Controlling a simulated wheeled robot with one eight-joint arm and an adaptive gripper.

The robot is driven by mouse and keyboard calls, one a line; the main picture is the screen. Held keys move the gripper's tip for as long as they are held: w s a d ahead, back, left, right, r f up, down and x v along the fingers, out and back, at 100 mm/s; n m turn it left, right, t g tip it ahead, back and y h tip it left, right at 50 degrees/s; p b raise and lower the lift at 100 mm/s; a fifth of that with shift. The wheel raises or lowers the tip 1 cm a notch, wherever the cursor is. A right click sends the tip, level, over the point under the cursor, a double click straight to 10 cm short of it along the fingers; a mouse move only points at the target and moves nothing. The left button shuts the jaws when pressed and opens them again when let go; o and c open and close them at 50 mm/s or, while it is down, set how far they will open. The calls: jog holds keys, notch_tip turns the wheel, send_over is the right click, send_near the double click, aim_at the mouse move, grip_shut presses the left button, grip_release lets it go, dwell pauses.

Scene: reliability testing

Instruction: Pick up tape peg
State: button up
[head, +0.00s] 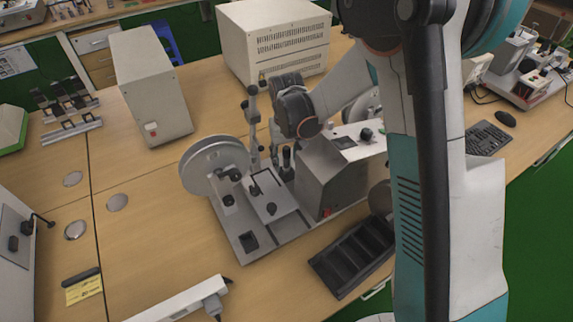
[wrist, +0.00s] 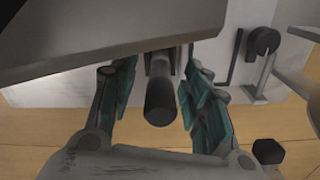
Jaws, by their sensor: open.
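A dark cylindrical peg (wrist: 160,97), which I take to be the tape peg, shows in the middle of the wrist view. It sticks out from a grey machine part. My gripper (wrist: 161,101) is open, with one teal-padded finger on each side of the peg. A gap shows between the peg and each finger. In the head view my wrist is over the grey machine (head: 325,180) with a round disc on its left side. My fingers are hard to make out there, and I cannot pick out the peg for certain.
A black slotted tray (head: 352,255) lies to the right of the machine. Two beige boxes, one at the left (head: 150,85) and one at the back (head: 272,40), stand on the wooden table. A white power strip (head: 178,302) lies in front. The table left of the machine is mostly clear.

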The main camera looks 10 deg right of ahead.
aim_at(286, 147)
jog(key=shift+f, duration=0.1)
grip_shut()
dwell(0.3)
notch_tip(286, 147, up, 20)
jog(key=p, duration=0.6)
jog(key=shift+f+b, duration=4.9)
jog(key=shift+f, duration=2.85)
jog(key=shift+r, duration=0.15)
